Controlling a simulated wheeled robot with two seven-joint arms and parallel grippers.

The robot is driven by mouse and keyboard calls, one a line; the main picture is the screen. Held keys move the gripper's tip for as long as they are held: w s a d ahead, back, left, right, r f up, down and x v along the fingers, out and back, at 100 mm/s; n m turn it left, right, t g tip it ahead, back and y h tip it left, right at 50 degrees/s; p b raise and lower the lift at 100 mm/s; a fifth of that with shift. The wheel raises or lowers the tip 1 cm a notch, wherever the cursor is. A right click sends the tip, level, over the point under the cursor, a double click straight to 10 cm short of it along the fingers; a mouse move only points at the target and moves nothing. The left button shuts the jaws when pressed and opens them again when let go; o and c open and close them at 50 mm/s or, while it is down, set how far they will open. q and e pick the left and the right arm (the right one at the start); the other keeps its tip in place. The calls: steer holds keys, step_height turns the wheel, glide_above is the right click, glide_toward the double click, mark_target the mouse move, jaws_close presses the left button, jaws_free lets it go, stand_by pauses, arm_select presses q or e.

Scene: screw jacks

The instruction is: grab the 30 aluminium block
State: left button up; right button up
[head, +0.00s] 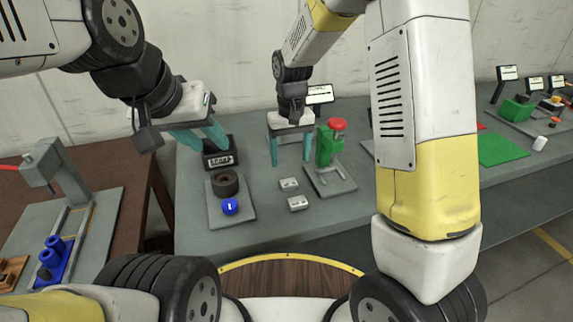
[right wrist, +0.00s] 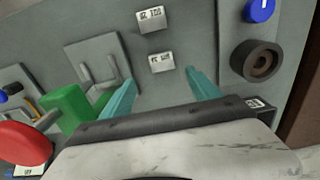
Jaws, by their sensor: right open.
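Two small grey metal blocks lie on the grey table: a farther block (head: 289,184) and a nearer block (head: 298,203). In the right wrist view the farther block (right wrist: 162,62) is closer to my fingers and the nearer block (right wrist: 150,18) is at the top edge. Both carry printed labels, too small to tell which is the 30. My right gripper (head: 290,160) is open and empty, pointing down just behind the blocks; its teal fingers (right wrist: 160,88) are on either side of the farther block's line, apart from it. My left gripper (head: 214,148) looks open and empty, near a dark sign.
A green screw jack with a red knob (head: 329,142) stands right of the blocks. A tray (head: 214,213) with a dark ring (head: 225,184) and a blue knob (head: 230,207) lies to their left. The dark sign (head: 218,158) stands behind it. The table in front of the blocks is clear.

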mark_target(289, 182)
steer(key=shift+w+a+f, duration=0.15)
steer(key=shift+f, duration=0.7)
steer(key=f, duration=0.6)
steer(key=shift+s+f, duration=0.3)
steer(key=shift+s, duration=0.05)
steer(key=c, duration=1.5)
steer(key=shift+r, duration=0.1)
